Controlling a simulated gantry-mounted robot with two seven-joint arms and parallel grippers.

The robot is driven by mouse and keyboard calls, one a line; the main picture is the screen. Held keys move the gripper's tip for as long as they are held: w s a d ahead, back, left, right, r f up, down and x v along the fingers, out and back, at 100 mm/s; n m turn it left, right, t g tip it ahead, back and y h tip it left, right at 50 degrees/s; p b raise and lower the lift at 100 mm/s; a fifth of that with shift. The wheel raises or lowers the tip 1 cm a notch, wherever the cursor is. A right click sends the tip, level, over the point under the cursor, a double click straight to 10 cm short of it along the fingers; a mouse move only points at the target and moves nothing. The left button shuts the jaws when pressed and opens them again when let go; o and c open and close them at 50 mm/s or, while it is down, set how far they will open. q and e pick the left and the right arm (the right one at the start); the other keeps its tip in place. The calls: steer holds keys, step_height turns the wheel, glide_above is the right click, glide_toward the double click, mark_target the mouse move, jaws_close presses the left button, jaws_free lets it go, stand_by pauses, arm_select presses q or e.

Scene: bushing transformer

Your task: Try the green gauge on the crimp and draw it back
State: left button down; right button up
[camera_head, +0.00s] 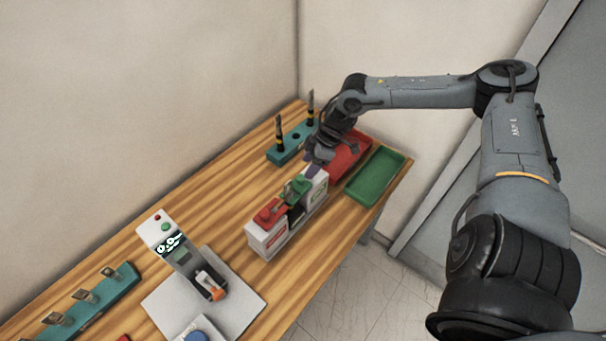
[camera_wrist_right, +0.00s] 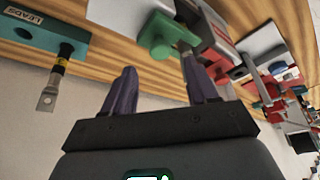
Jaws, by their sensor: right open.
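The green gauge (camera_head: 297,187) sits in a white holder (camera_head: 270,243) beside a red-handled piece (camera_head: 269,211). In the right wrist view the green gauge (camera_wrist_right: 162,37) lies just beyond my fingers. My right gripper (camera_head: 316,168) is open near the holder's far end; its purple fingers (camera_wrist_right: 161,80) are apart with nothing between them. Two dark leads (camera_head: 279,133) stand in a teal rack behind it. In the right wrist view one lead (camera_wrist_right: 61,70) shows a metal lug at its end. My left gripper is out of view.
A red tray (camera_head: 352,158) and a green tray (camera_head: 365,187) lie at the table's right end. A press-like machine (camera_head: 175,250) stands on a grey plate at the left front. A teal rack with several metal lugs (camera_head: 85,297) is at lower left. Bare wood lies between.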

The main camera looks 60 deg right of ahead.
mark_target(301, 177)
steer(key=shift+x, duration=2.8)
jaws_close()
